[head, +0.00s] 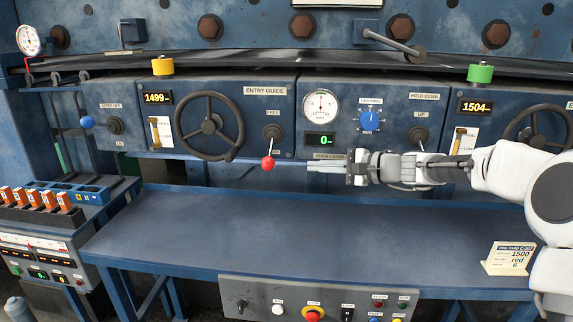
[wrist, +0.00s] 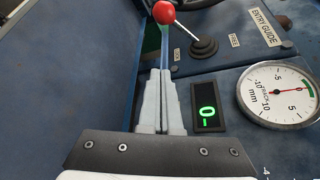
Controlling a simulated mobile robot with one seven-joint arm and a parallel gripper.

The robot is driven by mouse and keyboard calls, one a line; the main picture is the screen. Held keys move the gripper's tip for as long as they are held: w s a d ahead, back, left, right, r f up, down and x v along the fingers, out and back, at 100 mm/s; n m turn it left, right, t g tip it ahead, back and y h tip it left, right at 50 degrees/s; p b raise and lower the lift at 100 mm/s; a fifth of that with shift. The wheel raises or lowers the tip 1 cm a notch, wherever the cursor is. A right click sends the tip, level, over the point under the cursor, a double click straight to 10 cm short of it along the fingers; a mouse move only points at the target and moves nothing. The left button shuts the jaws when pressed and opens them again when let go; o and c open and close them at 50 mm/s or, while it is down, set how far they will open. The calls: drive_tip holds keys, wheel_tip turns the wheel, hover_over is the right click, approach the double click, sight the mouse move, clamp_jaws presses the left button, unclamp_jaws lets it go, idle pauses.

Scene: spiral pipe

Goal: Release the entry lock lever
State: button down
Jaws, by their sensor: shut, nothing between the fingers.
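The entry lock lever has a red ball knob (head: 268,163) on a short rod from a dark round base (head: 273,132). It hangs down, toward the lower label, below the "ENTRY GUIDE" plate and away from the "FREE" label above it. My gripper (head: 308,167) is to the right of the knob, at about its height, with its fingers pointing left. The fingers are shut and empty. In the wrist view the knob (wrist: 163,12) shows just beyond the fingertips (wrist: 165,45), apart from them in the head view.
A black handwheel (head: 208,126) is left of the lever. A dial gauge (head: 321,105) and a green "0" display (head: 320,140) are above my gripper. The blue table (head: 300,225) below is bare except for a card (head: 508,258) at right.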

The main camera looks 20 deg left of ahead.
drive_tip(key=a+p, duration=0.1)
drive_tip(key=a, duration=0.8)
drive_tip(key=shift+s+a+f, duration=0.15)
drive_tip(key=shift+s+a, duration=0.05)
drive_tip(key=shift+s, duration=0.25)
drive_tip(key=shift+p, duration=0.65)
drive_tip(key=shift+s+r+p, duration=0.15)
drive_tip(key=shift+r+p, duration=0.1)
drive_tip(key=shift+p, duration=0.25)
